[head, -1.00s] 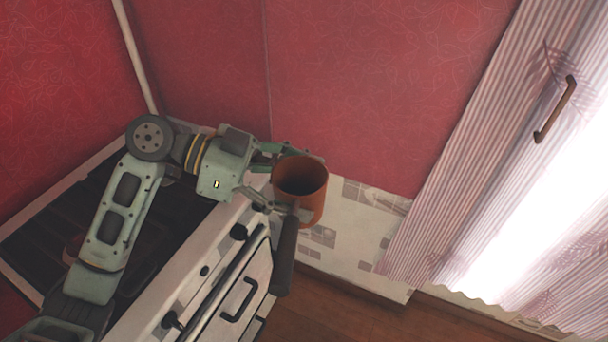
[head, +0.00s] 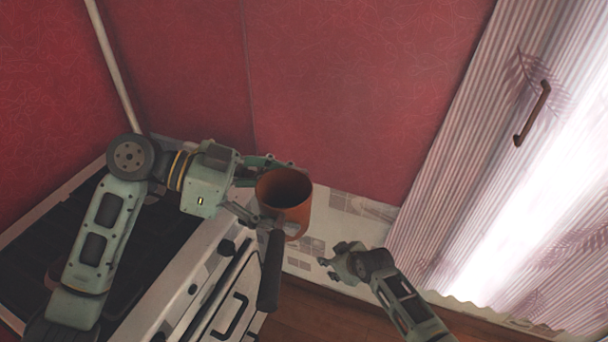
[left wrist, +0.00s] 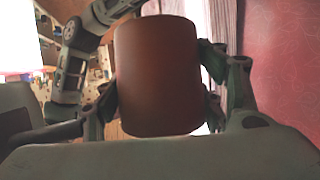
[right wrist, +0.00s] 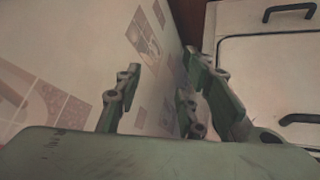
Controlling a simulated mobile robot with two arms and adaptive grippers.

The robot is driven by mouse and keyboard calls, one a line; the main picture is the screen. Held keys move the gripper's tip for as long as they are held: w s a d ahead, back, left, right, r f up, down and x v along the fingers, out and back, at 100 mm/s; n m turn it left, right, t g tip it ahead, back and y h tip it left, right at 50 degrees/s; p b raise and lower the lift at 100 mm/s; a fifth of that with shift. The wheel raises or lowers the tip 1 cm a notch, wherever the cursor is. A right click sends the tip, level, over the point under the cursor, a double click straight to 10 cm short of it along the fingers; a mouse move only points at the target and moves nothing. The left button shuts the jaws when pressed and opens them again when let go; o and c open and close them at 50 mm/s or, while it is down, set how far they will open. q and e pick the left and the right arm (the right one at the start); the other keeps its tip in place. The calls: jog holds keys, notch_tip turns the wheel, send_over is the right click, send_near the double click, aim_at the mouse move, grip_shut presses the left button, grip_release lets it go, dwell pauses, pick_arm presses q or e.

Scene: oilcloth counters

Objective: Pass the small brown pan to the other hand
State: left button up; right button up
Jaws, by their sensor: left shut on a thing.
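The small brown pan (head: 296,216) is orange-brown, deep and cup-shaped. Its dark handle (head: 270,270) points toward the bottom of the head view. My left gripper (head: 268,190) is shut on the pan's body, with one finger on each side. The pan fills the space between the fingers in the left wrist view (left wrist: 157,75). My right gripper (head: 331,262) is below and right of the pan in the head view, apart from it. In the right wrist view, its fingers (right wrist: 158,100) are spread with nothing held between them.
A white stove (head: 190,285) with a dark top stands under my left arm. A tiled pale panel (head: 345,208) runs along the red wall. A striped curtain (head: 440,200) with a brown handle (head: 532,113) is on the right. Open space lies around the pan.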

pick_arm(q)
jog(key=shift+r, duration=0.1)
pick_arm(e)
jog(key=w+a+r+n+t+y, duration=0.1)
jog(key=w+a+r+n, duration=0.25)
jog(key=r, duration=0.85)
jog(key=w+a+r+n+y, duration=0.2)
jog(key=w+a+r, duration=0.3)
jog(key=r, duration=0.6)
jog(key=s+a+r+n+y, duration=0.1)
jog(key=a+r+n, duration=0.25)
jog(key=r, duration=0.55)
jog(key=s+a+r+n, duration=0.2)
jog(key=a+r+n, duration=0.15)
jog(key=r, duration=0.65)
jog(key=s+a+r+n, duration=0.3)
jog(key=s+r+n, duration=0.8)
jog(key=s+r, duration=0.45)
jog(key=n+g+h, duration=0.3)
jog(key=n+h, duration=0.1)
jog(key=h, duration=0.3)
send_over(301, 208)
notch_tip(301, 208, down, 5)
jog(key=shift+m, duration=0.25)
jog(key=x, duration=1.2)
jog(key=shift+s+d+f, duration=0.1)
jog(key=shift+s+d, duration=0.1)
jog(key=shift+s, duration=0.05)
jog(key=shift+c, duration=0.2)
